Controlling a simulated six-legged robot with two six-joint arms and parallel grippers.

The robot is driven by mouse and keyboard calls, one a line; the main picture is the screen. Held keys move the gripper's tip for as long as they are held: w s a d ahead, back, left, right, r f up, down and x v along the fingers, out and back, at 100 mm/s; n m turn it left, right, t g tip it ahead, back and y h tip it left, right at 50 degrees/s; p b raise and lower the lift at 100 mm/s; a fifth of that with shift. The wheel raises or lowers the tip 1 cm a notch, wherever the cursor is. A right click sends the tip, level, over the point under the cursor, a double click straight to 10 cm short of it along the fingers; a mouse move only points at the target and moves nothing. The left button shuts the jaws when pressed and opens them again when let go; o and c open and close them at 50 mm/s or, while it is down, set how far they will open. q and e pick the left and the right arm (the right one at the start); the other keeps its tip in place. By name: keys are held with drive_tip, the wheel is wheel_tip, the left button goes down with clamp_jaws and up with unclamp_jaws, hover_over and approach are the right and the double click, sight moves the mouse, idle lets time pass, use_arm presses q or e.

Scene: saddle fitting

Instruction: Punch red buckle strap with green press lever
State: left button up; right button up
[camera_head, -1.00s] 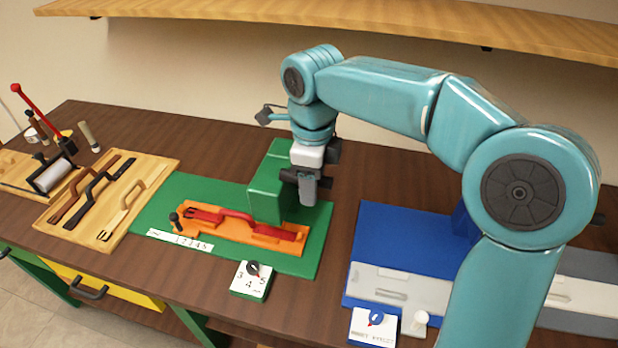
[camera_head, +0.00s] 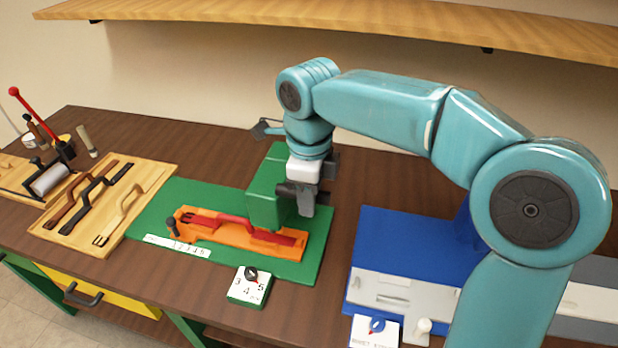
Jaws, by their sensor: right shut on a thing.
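The red buckle strap (camera_head: 222,219) lies along the orange holder (camera_head: 208,234) on the green base plate (camera_head: 155,209). Its right part passes beside and below the green press body (camera_head: 266,195). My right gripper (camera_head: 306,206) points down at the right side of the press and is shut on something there. The green press lever cannot be made out; the gripper and press hide that spot. My left gripper is not in view.
A wooden tray (camera_head: 75,226) with brown, black and tan straps stands left. A dial block (camera_head: 250,287) sits in front of the press. A blue station (camera_head: 400,246) with grey bars lies right. A shelf (camera_head: 300,22) runs above the back.

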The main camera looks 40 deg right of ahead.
drive_tip(key=shift+s+a+f+b, duration=0.2)
drive_tip(key=shift+a+f+b, duration=0.1)
drive_tip(key=shift+f+b, duration=0.3)
drive_tip(key=s+a+f+b, duration=0.3)
drive_tip(key=f+b, duration=0.5)
drive_tip(key=f, duration=0.1)
drive_tip(key=shift+a, duration=0.15)
idle(0.8)
wheel_tip(320, 180, down, 4)
drive_tip(key=b, duration=0.3)
drive_tip(key=shift+s+a, duration=0.1)
drive_tip(key=shift+a, duration=0.05)
idle(0.3)
drive_tip(key=shift+r, duration=0.1)
idle(0.4)
